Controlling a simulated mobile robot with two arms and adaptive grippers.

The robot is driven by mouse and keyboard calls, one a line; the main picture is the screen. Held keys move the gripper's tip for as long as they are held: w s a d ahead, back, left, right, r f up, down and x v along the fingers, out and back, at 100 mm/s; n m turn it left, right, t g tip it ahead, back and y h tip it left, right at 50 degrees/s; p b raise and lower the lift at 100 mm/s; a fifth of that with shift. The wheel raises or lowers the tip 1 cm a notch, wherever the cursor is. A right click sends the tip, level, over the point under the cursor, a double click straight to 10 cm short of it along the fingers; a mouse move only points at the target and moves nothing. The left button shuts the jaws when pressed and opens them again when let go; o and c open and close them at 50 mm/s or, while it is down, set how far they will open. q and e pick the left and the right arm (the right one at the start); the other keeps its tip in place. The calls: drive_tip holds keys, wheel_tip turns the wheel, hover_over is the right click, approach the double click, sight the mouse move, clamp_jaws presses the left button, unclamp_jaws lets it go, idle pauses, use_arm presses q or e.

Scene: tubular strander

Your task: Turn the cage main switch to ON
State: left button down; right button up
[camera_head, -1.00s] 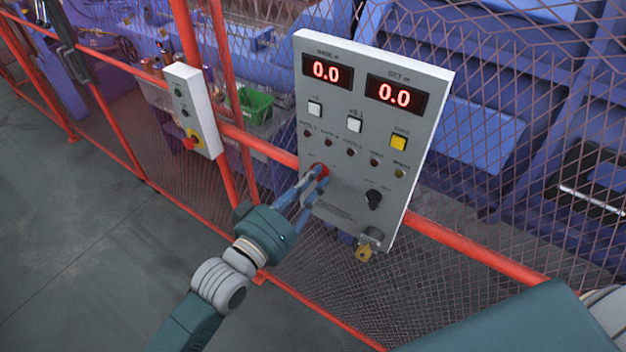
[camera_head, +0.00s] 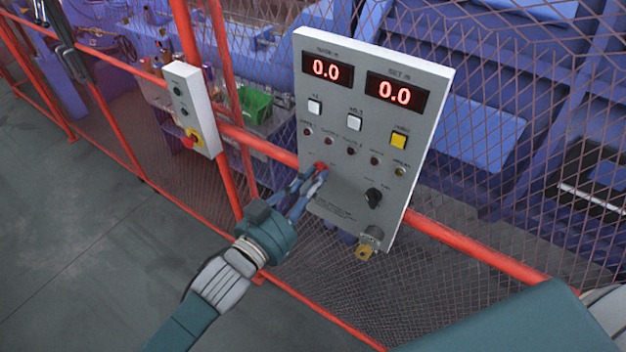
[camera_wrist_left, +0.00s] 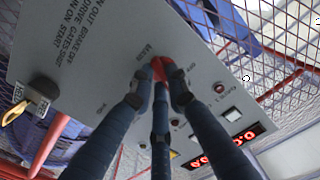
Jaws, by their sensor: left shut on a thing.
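The grey control panel (camera_head: 340,60) hangs on the red-framed mesh fence. Its red main switch (camera_head: 320,166) sits at the lower left of the panel, below a row of small lamps. My left gripper (camera_head: 314,178) is shut on this switch, coming from the lower left. In the left wrist view the fingers of the gripper (camera_wrist_left: 158,90) close around the red switch (camera_wrist_left: 158,68) and partly hide it. The switch's exact angle is hard to tell. My right gripper is not in view.
A black selector knob (camera_head: 373,198) and a key switch with a yellow key tag (camera_head: 365,250) are right of and below the red switch. A smaller box with a red emergency button (camera_head: 192,138) hangs to the left. Red rails (camera_head: 470,250) flank the panel. The grey floor at left is clear.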

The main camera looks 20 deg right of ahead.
use_arm(q)
drive_tip(key=m, duration=0.5)
drive_tip(key=shift+f, duration=0.1)
drive_tip(key=shift+m, duration=0.3)
idle(0.4)
drive_tip(key=c, duration=1.7)
unclamp_jaws()
drive_tip(key=v, duration=1.2)
drive_tip(key=shift+f, duration=0.1)
